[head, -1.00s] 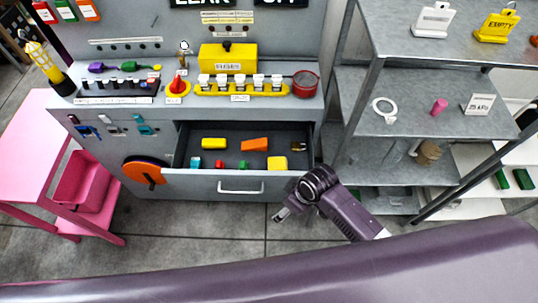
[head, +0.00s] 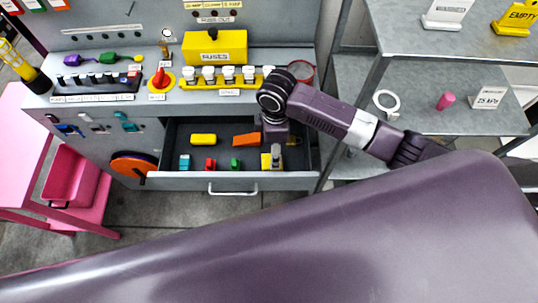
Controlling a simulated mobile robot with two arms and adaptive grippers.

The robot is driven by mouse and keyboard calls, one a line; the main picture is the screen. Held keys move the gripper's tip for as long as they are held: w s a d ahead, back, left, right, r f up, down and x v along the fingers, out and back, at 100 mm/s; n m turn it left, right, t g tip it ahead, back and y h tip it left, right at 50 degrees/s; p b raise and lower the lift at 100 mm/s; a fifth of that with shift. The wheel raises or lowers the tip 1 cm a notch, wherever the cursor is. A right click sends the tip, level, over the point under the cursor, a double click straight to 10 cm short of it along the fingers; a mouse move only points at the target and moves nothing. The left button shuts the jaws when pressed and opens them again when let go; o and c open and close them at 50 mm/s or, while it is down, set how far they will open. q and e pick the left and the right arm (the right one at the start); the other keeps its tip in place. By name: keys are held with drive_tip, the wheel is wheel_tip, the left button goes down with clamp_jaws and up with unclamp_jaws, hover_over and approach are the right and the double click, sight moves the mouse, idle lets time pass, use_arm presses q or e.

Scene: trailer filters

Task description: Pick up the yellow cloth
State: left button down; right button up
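The yellow cloth (head: 265,161) appears to be the small yellow square at the front right of the open drawer (head: 170,179). My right gripper (head: 276,162) points down into the drawer at the cloth and covers its right part. Whether the fingers touch the cloth, and how far apart they are, cannot be made out. My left gripper is not in view.
The drawer also holds a yellow block (head: 203,139), an orange block (head: 246,140), and small cyan (head: 184,162), red (head: 210,164) and green (head: 235,164) items. Above is a bench with a yellow fuses box (head: 214,47). A metal shelf (head: 430,110) stands at the right.

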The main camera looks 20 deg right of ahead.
drive_tip(key=shift+w+d+f+b, duration=0.15)
drive_tip(key=shift+w+f+b, duration=0.35)
drive_tip(key=shift+f, duration=0.3)
drive_tip(key=shift+w+f, duration=0.1)
drive_tip(key=shift+f, duration=0.2)
drive_tip(key=shift+f+b, duration=0.2)
drive_tip(key=shift+b, duration=0.25)
drive_tip(key=shift+s+f, duration=0.1)
drive_tip(key=shift+s, duration=0.25)
drive_tip(key=f, duration=0.2)
drive_tip(key=shift+w+f, duration=0.2)
drive_tip(key=shift+f, duration=0.1)
drive_tip(key=shift+w+f+p, duration=0.1)
drive_tip(key=shift+f+p, duration=0.2)
drive_tip(key=shift+f, duration=0.05)
wheel_tip(320, 180, down, 3)
drive_tip(key=shift+f+p, duration=0.1)
drive_tip(key=shift+p, duration=0.2)
drive_tip(key=shift+w+f, duration=0.1)
drive_tip(key=shift+f, duration=0.5)
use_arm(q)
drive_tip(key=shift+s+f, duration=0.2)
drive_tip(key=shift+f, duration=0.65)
